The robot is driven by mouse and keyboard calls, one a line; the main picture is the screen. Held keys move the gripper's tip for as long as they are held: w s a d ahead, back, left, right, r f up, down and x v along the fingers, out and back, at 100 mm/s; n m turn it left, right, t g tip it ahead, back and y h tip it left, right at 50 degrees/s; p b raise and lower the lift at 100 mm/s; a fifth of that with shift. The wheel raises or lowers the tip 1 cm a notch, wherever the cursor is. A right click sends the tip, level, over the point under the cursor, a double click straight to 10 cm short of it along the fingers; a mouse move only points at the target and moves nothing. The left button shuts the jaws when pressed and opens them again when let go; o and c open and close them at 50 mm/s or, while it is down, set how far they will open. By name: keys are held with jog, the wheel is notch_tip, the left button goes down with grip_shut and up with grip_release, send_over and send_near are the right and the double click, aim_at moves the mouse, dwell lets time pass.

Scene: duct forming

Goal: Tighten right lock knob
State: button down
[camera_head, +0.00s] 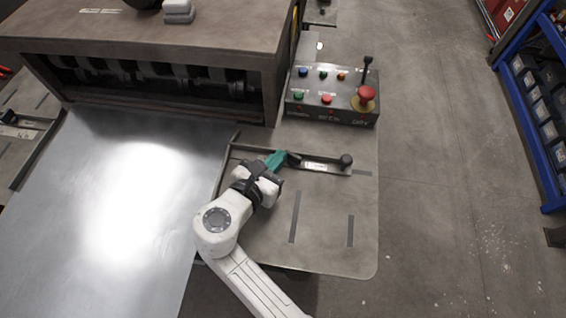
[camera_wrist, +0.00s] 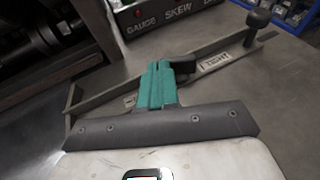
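The right guide bar is a flat metal rail (camera_head: 318,167) lying on the side table, with a label plate on it; it also shows in the wrist view (camera_wrist: 225,59). A black lock knob (camera_head: 293,159) sits on the rail near its middle, and it also shows in the wrist view (camera_wrist: 184,66). A round black knob (camera_head: 345,160) stands upright at the rail's right end. My gripper (camera_head: 275,160) has green fingers that lie together, with no gap visible. In the wrist view the fingertips (camera_wrist: 160,70) are right beside the lock knob and partly cover it. Whether they touch it is unclear.
A control box (camera_head: 330,98) with colored buttons, a red mushroom button (camera_head: 367,93) and a lever stands behind the rail. The roller machine (camera_head: 150,45) and a shiny metal sheet (camera_head: 120,200) are to the left. The side table's front part (camera_head: 325,245) is clear.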

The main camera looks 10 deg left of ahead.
jog(key=shift+w, duration=0.1)
jog(key=shift+w+a+p, duration=0.15)
jog(key=shift+w+p, duration=0.05)
jog(key=shift+p, duration=0.35)
dwell(0.4)
dwell(0.4)
